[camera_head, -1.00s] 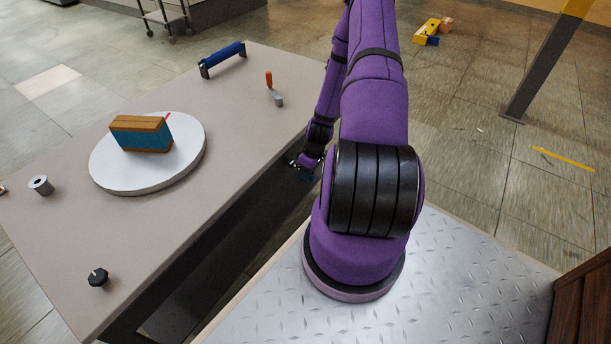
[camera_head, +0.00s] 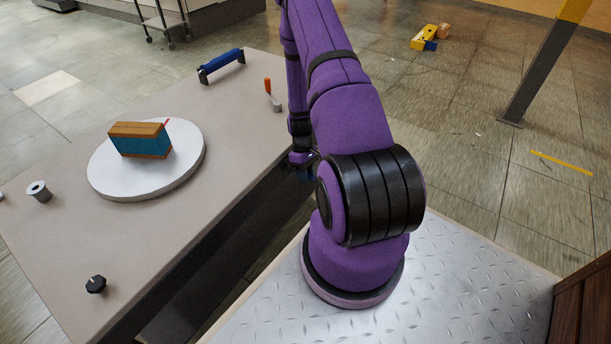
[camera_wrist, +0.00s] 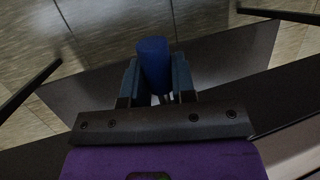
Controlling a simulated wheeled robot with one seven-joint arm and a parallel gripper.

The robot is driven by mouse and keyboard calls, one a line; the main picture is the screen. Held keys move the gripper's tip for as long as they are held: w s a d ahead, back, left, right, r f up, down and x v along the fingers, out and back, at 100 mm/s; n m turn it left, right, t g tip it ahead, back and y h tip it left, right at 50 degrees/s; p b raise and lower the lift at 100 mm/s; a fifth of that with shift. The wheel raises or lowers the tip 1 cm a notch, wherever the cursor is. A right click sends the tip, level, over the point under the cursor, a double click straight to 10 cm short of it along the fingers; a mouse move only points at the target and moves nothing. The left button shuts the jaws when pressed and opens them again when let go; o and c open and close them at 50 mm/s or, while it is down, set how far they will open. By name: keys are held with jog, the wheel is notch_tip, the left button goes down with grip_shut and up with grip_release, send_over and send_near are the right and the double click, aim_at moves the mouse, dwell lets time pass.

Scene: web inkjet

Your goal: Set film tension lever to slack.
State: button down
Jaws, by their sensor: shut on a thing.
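My gripper (camera_wrist: 156,80) is shut on a blue cylindrical piece (camera_wrist: 153,62), which stands up between its two fingers in the wrist view. In the head view my gripper (camera_head: 303,170) is at the table's near long edge, partly hidden by my arm. What the blue piece is fixed to is hidden, so I cannot tell whether it is the film tension lever's handle. Another lever-like part, with an orange grip (camera_head: 267,86) and a grey foot (camera_head: 274,104), is on the tabletop at the back right, apart from my gripper.
The table (camera_head: 130,255) bears a white round disc (camera_head: 110,185) with a blue-and-brown block (camera_head: 140,143). It also has a blue bar handle (camera_head: 222,65), a grey spool (camera_head: 38,191) and a black knob (camera_head: 96,285).

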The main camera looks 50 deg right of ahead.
dwell(0.3)
jog(key=c, duration=0.9)
grip_release()
jog(key=shift+c, duration=0.2)
jog(key=v, duration=1)
jog(key=shift+w+r, duration=0.2)
jog(key=shift+r, duration=0.15)
jog(key=shift+d, duration=0.1)
